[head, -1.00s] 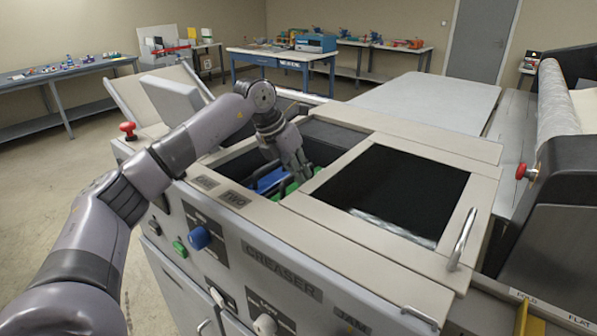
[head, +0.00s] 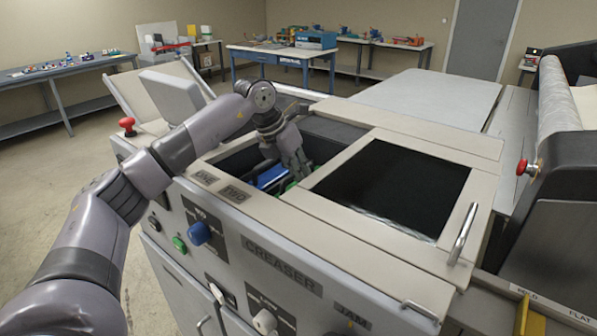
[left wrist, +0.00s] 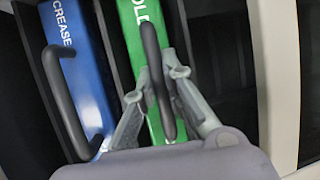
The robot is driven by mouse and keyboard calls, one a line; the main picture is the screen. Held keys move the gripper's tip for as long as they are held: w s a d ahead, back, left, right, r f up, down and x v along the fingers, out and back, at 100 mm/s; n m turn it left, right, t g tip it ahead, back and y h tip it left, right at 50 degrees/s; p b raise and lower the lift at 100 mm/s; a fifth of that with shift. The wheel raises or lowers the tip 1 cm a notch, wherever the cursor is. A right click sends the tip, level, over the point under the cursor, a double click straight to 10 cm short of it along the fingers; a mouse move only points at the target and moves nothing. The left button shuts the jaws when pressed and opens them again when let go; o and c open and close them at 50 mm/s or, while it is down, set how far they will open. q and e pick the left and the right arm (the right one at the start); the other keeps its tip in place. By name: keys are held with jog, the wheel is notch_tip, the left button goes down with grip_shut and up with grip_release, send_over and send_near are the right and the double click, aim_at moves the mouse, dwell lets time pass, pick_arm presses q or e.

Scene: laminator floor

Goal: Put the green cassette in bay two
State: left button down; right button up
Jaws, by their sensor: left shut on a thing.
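The green cassette (left wrist: 135,30) stands in the open bay of the creaser machine, beside the blue cassette (left wrist: 83,60) marked CREASE. Its black handle (left wrist: 153,70) runs between the fingers of my left gripper (left wrist: 157,85), which is shut on it. In the head view my left gripper (head: 292,168) reaches down into the opening, and only a sliver of green (head: 290,186) shows below it. The blue cassette (head: 270,177) is just left of it there. The labels ONE (head: 204,177) and TWO (head: 235,194) are on the front rim. My right gripper is not in view.
A dark window panel (head: 395,185) with a metal handle (head: 463,233) covers the machine's right part. A grey screen (head: 170,95) and a red knob (head: 127,125) are at its left end. The opening's rim is close around my gripper.

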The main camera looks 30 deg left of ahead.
pick_arm(q)
jog(key=shift+s+f, duration=0.1)
jog(key=shift+f, duration=0.1)
jog(key=c, duration=1.6)
grip_release()
jog(key=v, duration=1.2)
